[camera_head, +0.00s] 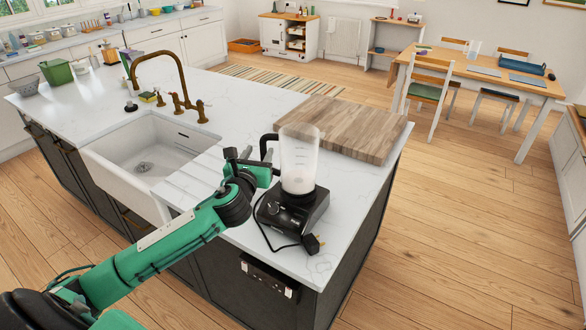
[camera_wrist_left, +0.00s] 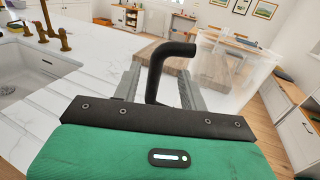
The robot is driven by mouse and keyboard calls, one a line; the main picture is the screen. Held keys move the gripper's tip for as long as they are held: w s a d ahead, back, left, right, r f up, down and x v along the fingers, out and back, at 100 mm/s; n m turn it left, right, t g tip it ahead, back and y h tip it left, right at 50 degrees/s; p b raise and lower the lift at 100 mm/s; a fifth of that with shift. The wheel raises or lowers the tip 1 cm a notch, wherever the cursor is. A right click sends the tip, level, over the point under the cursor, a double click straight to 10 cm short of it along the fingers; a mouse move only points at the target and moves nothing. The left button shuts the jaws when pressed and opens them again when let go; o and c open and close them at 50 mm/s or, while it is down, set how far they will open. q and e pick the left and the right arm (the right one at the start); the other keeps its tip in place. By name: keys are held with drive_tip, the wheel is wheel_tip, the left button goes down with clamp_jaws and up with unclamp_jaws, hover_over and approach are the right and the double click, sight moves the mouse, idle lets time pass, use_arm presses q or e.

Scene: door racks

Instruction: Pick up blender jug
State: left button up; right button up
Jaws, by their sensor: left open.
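The blender jug (camera_head: 299,158) is a translucent, whitish container standing upright on its black base (camera_head: 292,208) on the island worktop. Its black handle (camera_head: 267,146) points left. My left gripper (camera_head: 258,166) is at the jug's left side, level with the handle. In the left wrist view, the black handle (camera_wrist_left: 166,72) stands between the two grey fingers of my left gripper (camera_wrist_left: 160,92), which are apart. The jug body (camera_wrist_left: 222,72) is just beyond, to the right. I cannot tell whether a finger touches the handle. My right gripper is not in view.
A wooden board (camera_head: 343,127) lies on the worktop (camera_head: 240,108) behind the jug. A white sink (camera_head: 150,160) with a brass tap (camera_head: 178,80) is to the left. A black cord with a plug (camera_head: 312,243) lies near the front edge. Open floor lies to the right.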

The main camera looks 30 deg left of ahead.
sight(262, 146)
use_arm(q)
drive_tip(key=shift+p+x, duration=0.35)
drive_tip(key=shift+x, duration=0.45)
drive_tip(key=x, duration=0.1)
drive_tip(key=p+x, duration=0.1)
drive_tip(key=x, duration=0.1)
drive_tip(key=shift+a+f, duration=0.15)
drive_tip(key=shift+f, duration=0.1)
drive_tip(key=shift+w+a+f+p, duration=0.15)
drive_tip(key=shift+w+p, duration=0.15)
drive_tip(key=shift+w, duration=0.3)
drive_tip(key=shift+c, duration=0.2)
clamp_jaws()
